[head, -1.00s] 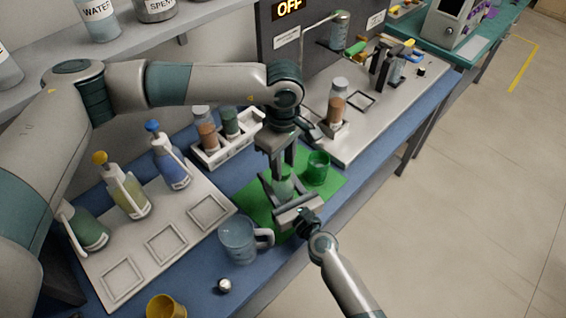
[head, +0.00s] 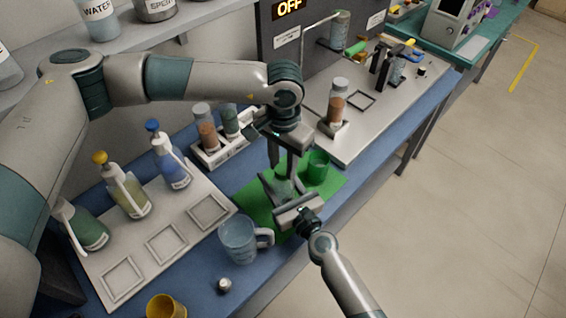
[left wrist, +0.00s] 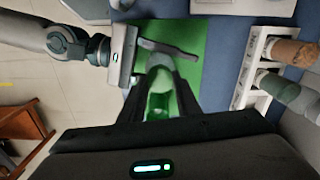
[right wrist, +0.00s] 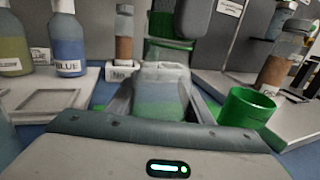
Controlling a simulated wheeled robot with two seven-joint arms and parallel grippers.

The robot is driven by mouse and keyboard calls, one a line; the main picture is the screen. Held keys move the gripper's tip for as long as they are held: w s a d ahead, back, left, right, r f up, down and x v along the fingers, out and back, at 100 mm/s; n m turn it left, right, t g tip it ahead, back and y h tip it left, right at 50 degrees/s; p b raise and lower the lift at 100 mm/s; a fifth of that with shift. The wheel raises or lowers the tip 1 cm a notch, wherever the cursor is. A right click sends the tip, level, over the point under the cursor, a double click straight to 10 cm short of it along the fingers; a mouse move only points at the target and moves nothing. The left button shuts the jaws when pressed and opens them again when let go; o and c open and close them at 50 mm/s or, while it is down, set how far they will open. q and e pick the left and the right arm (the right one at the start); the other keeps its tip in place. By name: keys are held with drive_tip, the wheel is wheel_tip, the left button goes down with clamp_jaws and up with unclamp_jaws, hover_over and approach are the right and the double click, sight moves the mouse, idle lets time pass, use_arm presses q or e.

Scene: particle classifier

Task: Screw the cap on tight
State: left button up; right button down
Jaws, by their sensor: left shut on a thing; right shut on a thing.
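The bottle (head: 281,184) is small and translucent, pale grey above and greenish below, and stands upright over the green mat (head: 247,203). It also shows in the right wrist view (right wrist: 162,92). My right gripper (head: 288,197) is shut around its body from the front. My left gripper (head: 281,172) points down from above and is shut at the bottle's top. The left fingers hide the cap in the head view. In the left wrist view, a bright green piece (left wrist: 159,104) shows between the left fingers; I cannot tell the cap's edge or how it sits.
A green cup (head: 318,168) stands close right of the grippers. A glass mug (head: 238,240) is at front left, with a small metal knob (head: 224,285) before it. A white rack (head: 224,152) with vials stands behind. Pump bottles are on a tray (head: 166,244) at left.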

use_arm(q)
drive_tip(key=m, duration=0.6)
drive_tip(key=shift+r, duration=0.1)
drive_tip(key=m, duration=0.2)
drive_tip(key=shift+m, duration=0.3)
drive_tip(key=o, duration=1)
drive_tip(key=shift+r, duration=2.15)
drive_tip(key=shift+c, duration=0.3)
